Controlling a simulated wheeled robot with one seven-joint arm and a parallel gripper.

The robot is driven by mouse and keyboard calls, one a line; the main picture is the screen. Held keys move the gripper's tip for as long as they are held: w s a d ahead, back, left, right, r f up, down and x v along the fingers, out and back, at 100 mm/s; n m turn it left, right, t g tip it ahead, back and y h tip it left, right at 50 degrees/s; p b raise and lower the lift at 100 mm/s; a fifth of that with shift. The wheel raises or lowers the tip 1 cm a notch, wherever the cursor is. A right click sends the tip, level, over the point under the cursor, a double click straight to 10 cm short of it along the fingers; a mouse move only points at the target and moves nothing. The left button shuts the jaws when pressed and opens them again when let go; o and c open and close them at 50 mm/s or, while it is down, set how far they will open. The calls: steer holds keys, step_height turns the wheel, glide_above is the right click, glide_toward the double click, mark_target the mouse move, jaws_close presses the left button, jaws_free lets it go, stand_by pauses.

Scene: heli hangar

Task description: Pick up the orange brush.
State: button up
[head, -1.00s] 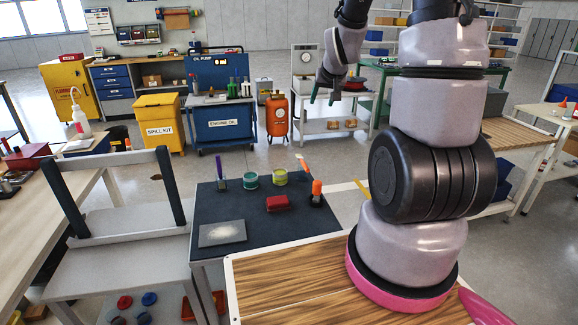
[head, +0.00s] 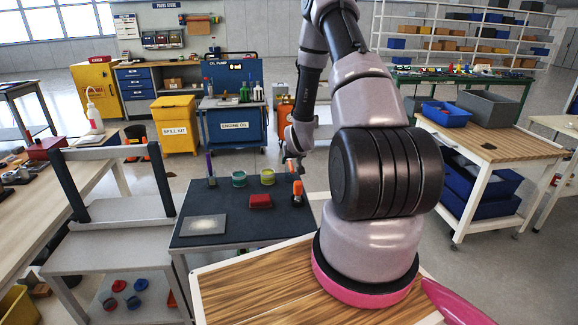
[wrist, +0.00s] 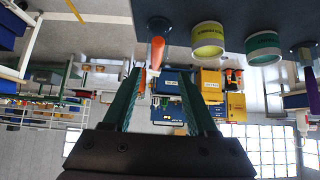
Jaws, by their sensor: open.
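In the wrist view my gripper (wrist: 158,78) is open and empty, and the brush's tip shows between the two green fingers. I cannot tell how far off the brush is.
A grey stand (head: 120,247) is to the left. A wood-topped bench (head: 245,284) is in front.

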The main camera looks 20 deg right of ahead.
mark_target(291, 164)
steer(key=x, duration=0.6)
steer(key=shift+d+r, duration=0.15)
steer(key=shift+d, duration=0.2)
jaws_close()
